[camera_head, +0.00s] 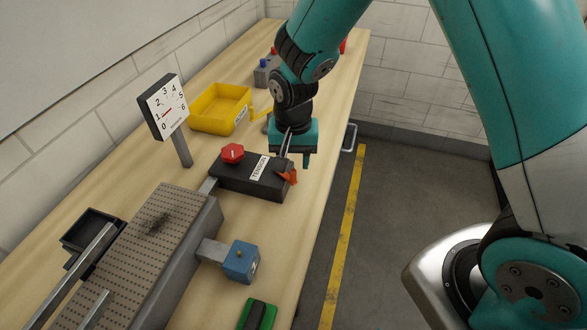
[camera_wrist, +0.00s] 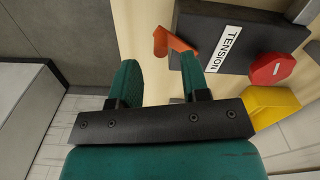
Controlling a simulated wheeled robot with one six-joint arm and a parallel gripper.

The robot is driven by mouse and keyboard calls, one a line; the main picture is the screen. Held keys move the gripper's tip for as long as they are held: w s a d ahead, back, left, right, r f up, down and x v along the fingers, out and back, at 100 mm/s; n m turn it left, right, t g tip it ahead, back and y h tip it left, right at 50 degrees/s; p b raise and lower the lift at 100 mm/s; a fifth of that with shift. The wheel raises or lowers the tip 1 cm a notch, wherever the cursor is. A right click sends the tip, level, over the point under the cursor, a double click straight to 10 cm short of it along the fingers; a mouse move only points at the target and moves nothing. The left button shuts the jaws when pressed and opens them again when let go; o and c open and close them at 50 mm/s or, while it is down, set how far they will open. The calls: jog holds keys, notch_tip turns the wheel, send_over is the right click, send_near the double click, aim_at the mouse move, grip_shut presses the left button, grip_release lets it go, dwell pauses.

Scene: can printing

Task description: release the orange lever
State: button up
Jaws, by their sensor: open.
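The orange lever (camera_head: 288,177) sticks out at the right end of a black box labelled TENSION (camera_head: 238,180). In the wrist view the lever (camera_wrist: 172,42) lies just beyond the fingertips, nearer the right finger, with its end bent toward the gap. The black box (camera_wrist: 265,38) fills the upper right there. My gripper (camera_head: 297,160) is above and behind the lever in the head view. In the wrist view my gripper (camera_wrist: 157,68) is open, with nothing between its fingers. I cannot tell whether a finger touches the lever.
A red knob (camera_head: 232,153) sits on the box. A dial gauge (camera_head: 166,105), a yellow bin (camera_head: 220,108) and a perforated grey conveyor (camera_head: 140,255) stand nearby. A blue block (camera_head: 241,262) and a green item (camera_head: 257,314) are in front. The floor right of the bench is clear.

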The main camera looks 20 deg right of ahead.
aim_at(293, 171)
jog(key=shift+f+p, duration=0.3)
jog(key=shift+f, duration=2.1)
grip_shut()
